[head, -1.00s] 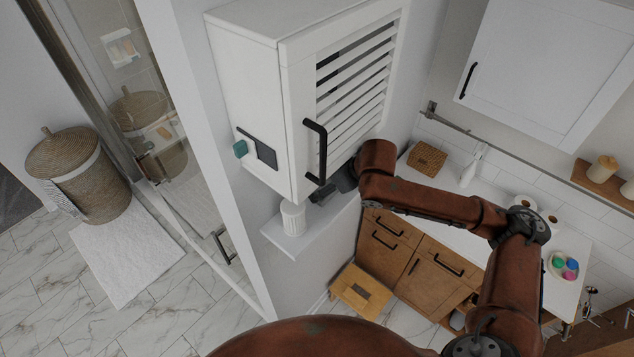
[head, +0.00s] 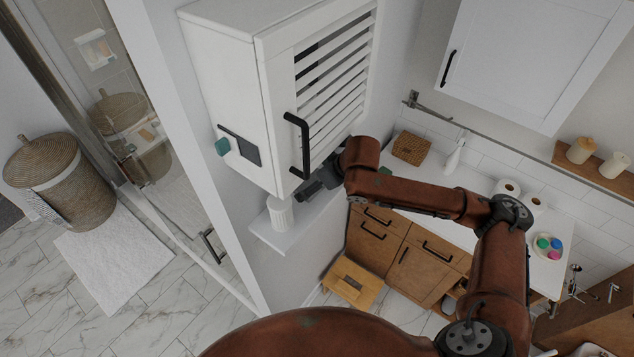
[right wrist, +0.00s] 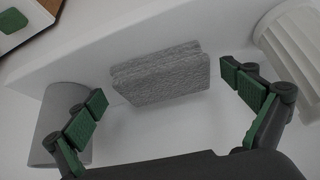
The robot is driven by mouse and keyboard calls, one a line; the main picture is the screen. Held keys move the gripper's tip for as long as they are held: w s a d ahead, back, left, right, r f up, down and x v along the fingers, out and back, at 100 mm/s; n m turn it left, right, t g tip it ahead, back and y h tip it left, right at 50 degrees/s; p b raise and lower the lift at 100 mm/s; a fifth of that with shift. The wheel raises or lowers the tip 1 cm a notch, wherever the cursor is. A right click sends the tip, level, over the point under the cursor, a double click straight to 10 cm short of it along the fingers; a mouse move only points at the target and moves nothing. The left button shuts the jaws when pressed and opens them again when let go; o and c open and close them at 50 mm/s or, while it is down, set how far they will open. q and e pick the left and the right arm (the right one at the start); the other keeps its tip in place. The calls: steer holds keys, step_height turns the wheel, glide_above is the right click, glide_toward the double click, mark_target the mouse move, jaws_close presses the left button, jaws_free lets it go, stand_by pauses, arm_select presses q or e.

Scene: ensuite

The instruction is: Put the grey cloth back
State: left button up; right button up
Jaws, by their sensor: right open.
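A folded grey cloth (right wrist: 160,75) lies on a white surface in the right wrist view, ahead of and between the fingers of my right gripper (right wrist: 165,98). The fingers are spread wide and neither visibly touches the cloth. In the head view my right gripper (head: 314,190) is below the slatted white wall cabinet (head: 235,105), beside the small white shelf (head: 265,236). I cannot make out the cloth in the head view. My left gripper is not in view.
A white ribbed cup (head: 279,214) stands on the shelf; it also shows in the right wrist view (right wrist: 295,40) near the right finger. A grey cylinder (right wrist: 62,115) is by the left finger. The cabinet's black handle (head: 299,145) juts out just above my gripper.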

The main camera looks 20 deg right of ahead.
steer(key=shift+r, duration=0.15)
steer(key=shift+s+d+r, duration=0.1)
steer(key=shift+d+r, duration=0.05)
steer(key=shift+r, duration=0.15)
steer(key=b+v, duration=0.2)
steer(key=v, duration=0.4)
steer(key=shift+s+r, duration=0.25)
steer(key=shift+r, duration=0.05)
steer(key=shift+d, duration=0.15)
